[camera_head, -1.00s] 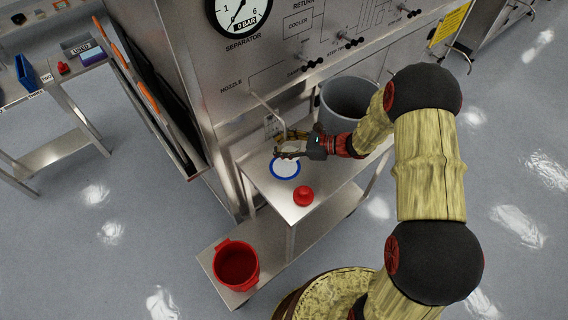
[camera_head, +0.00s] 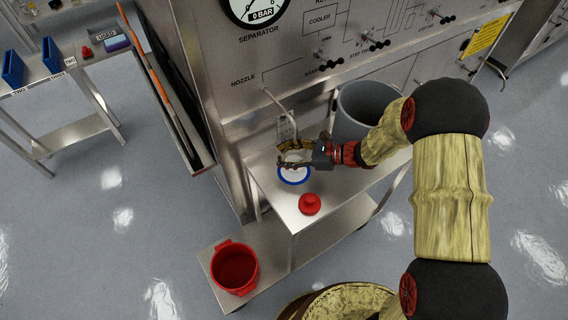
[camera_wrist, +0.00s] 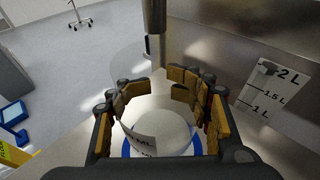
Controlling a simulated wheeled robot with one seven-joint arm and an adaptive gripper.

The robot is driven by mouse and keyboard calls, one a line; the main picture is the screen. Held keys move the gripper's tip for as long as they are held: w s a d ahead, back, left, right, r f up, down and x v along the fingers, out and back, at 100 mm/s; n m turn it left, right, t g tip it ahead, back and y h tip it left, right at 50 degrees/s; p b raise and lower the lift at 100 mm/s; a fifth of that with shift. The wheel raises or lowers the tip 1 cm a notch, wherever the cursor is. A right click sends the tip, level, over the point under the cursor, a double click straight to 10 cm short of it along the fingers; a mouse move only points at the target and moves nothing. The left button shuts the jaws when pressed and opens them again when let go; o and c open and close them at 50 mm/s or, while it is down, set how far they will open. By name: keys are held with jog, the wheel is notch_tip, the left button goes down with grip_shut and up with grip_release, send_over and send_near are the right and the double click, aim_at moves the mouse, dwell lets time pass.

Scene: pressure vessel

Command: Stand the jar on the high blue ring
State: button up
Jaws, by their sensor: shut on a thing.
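The jar (camera_wrist: 158,125) is pale and see-through with a dark-lettered label, seen from above in the wrist view. My gripper (camera_wrist: 160,90) is shut around its sides, and the jar looks upright. In the head view my gripper (camera_head: 284,158) is over the small steel table, and the jar is mostly hidden by the fingers. A blue ring (camera_head: 294,183) with a white middle lies on the tabletop just under and in front of the fingers. Its blue edge also shows around the jar's base in the wrist view (camera_wrist: 127,148). I cannot tell whether the jar touches it.
A bent nozzle pipe (camera_head: 275,101) comes down from the panel close behind my gripper. A red lid-like piece (camera_head: 310,204) lies on the tabletop (camera_head: 270,183). A grey bin (camera_head: 366,105) stands behind. A red bucket (camera_head: 235,268) sits on the lower shelf.

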jog(key=shift+f+b, duration=0.65)
jog(key=shift+f, duration=1.3)
jog(key=shift+f, duration=0.1)
jog(key=o, duration=1.6)
jog(key=shift+f, duration=0.1)
jog(key=shift+o, duration=0.2)
